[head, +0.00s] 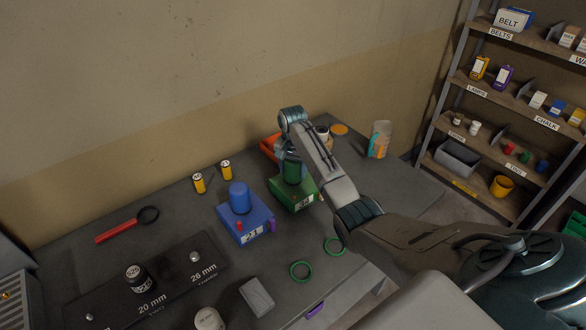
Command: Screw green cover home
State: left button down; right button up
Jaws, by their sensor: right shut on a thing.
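The green cover (292,173) is a dark green cylinder standing upright on top of the green box (297,199), which has a white number label on its front. My right gripper (288,154) reaches down from above and is shut on the green cover. The arm and gripper hide the cover's top, and I cannot tell whether there is a gap between cover and box. My left gripper is not in view.
Left of the green box is a blue box (250,230) with a blue cylinder (239,195). Behind are an orange-red box (268,146) and a can (379,140). Two green rings (301,271), a grey block (257,297) and a black board (100,307) lie in front.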

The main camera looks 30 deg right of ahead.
jog(key=shift+m, duration=1.5)
jog(key=m, duration=0.2)
jog(key=shift+m, duration=0.3)
jog(key=shift+w+m, duration=0.1)
jog(key=shift+m, duration=0.4)
jog(key=shift+c, duration=1.7)
jog(key=o, duration=1.6)
jog(key=shift+r, duration=0.1)
